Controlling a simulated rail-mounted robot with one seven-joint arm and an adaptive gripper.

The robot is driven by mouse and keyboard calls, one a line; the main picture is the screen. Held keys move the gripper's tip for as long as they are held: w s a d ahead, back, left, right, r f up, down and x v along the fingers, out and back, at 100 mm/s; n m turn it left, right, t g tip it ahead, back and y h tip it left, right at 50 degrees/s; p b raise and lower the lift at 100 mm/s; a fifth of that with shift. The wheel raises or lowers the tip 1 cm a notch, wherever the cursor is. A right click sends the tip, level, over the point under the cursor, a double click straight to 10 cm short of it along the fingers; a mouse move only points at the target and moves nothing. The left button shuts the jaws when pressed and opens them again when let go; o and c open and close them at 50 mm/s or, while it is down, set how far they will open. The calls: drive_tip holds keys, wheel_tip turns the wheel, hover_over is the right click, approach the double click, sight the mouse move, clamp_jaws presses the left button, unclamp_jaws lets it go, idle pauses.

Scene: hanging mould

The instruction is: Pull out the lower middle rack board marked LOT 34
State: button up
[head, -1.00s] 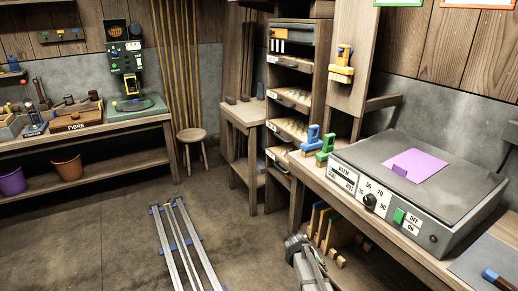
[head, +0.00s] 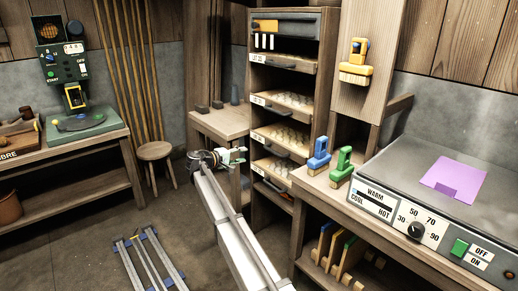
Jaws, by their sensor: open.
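A tall wooden rack (head: 321,75) stands in the middle of the head view with several pull-out boards, each with a dark front handle and a small white label. The lower middle board (head: 285,141) holds rows of small pale pieces. Its label is too small to read for certain. Another board (head: 290,103) with similar pieces sits above it. My gripper (head: 241,155) is open and empty, in front of the rack's left side at about the lower middle board's height. It looks apart from the boards, but I cannot tell the gap.
A small wooden table (head: 217,122) is left of the rack. A stool (head: 155,152) and metal rails (head: 148,262) stand on the floor.

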sight(271, 151)
drive_tip(key=x, duration=1.7)
drive_tip(key=shift+s+d, duration=0.3)
drive_tip(key=shift+d, duration=0.2)
clamp_jaws()
